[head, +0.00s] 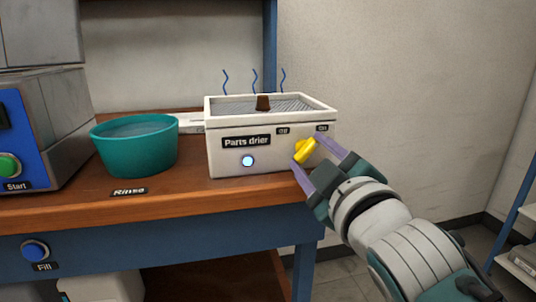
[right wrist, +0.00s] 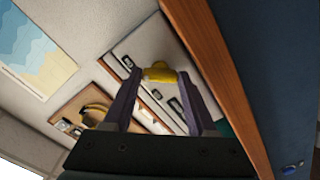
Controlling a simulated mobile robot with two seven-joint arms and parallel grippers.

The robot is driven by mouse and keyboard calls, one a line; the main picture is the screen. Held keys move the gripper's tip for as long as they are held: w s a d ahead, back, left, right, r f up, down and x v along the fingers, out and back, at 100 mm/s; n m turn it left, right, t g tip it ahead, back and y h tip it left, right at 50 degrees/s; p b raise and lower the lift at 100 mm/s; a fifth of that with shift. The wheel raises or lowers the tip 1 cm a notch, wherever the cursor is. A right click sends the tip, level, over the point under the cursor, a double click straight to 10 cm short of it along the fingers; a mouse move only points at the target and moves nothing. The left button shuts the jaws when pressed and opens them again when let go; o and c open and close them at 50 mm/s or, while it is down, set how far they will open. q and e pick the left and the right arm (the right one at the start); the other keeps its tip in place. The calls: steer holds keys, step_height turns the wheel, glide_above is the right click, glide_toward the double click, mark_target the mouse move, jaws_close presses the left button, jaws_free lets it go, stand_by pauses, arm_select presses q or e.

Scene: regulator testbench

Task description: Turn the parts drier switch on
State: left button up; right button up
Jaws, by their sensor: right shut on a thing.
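The parts drier (head: 225,160) is a white box on the wooden bench top, with a grey mesh top and a dark brown piece (head: 262,103) on it. Its yellow switch knob (head: 306,149) is on the front at the right, tilted up and right towards the "On" label (head: 321,128); the "Off" label (head: 283,131) is to its left. A round blue-white light (head: 248,161) glows on the front. Wavy blue lines stand above the drier. My right gripper (head: 308,156) is shut on the knob, which also shows between its fingers in the right wrist view (right wrist: 160,73).
A teal tub (head: 136,148) stands left of the drier behind the "Rinse" label (head: 129,191). A blue-fronted machine with a green Start button (head: 8,166) is at far left. A blue Fill button (head: 34,250) is on the bench front. Floor at right is clear before a shelf.

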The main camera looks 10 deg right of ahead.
steer(key=o, duration=1.4)
steer(key=shift+c, duration=0.2)
steer(key=shift+s, duration=0.35)
steer(key=s+p, duration=0.2)
steer(key=s, duration=0.7)
steer(key=shift+s+d, duration=0.15)
